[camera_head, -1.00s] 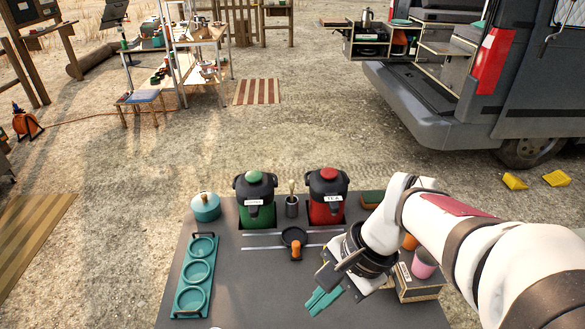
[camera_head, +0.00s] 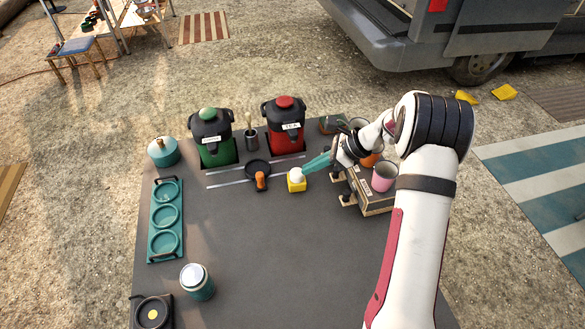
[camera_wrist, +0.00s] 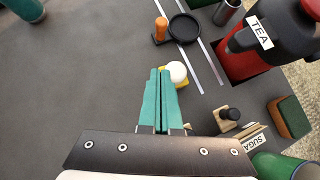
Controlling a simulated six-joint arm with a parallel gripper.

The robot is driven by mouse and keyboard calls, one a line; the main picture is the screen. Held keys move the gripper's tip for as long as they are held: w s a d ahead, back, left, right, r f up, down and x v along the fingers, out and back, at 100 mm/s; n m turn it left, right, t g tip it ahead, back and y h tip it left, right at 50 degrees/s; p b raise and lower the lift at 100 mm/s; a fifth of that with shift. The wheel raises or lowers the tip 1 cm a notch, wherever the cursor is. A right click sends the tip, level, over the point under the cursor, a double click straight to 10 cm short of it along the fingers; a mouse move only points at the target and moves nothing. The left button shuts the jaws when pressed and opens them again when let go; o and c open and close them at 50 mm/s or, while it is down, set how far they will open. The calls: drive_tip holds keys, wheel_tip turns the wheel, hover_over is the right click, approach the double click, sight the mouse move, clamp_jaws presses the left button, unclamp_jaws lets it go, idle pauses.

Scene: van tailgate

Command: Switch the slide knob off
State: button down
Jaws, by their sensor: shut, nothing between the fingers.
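A yellow block with a round white knob on top (camera_head: 297,178) stands on the dark tabletop, just in front of the metal rails; it looks like the slide knob, but no on or off marking is readable. The white knob also shows in the wrist view (camera_wrist: 177,71). My gripper (camera_head: 307,171) has its teal fingers together with nothing between them. Its tips are right beside the white knob, at its right in the head view and its left in the wrist view. Whether they touch it I cannot tell. The fingers partly hide the yellow block in the wrist view.
A black round holder with an orange handle (camera_head: 261,181) sits at the rails (camera_head: 225,180), left of the block. Red (camera_head: 284,140) and green (camera_head: 212,150) dispensers stand behind. The front middle tabletop is clear.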

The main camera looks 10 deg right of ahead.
sight(291, 186)
drive_tip(key=x, duration=0.7)
drive_tip(key=shift+a+f, duration=0.2)
drive_tip(key=shift+f, duration=0.05)
drive_tip(key=a, duration=0.1)
drive_tip(key=w+a, duration=0.1)
drive_tip(key=a, duration=0.1)
drive_tip(key=shift+w+a+f, duration=0.15)
drive_tip(key=shift+w+f, duration=0.2)
drive_tip(key=shift+w, duration=0.05)
drive_tip(key=shift+w+a, duration=0.25)
drive_tip(key=shift+a, duration=0.15)
drive_tip(key=a, duration=1.1)
drive_tip(key=shift+a, duration=0.35)
drive_tip(key=shift+s, duration=0.1)
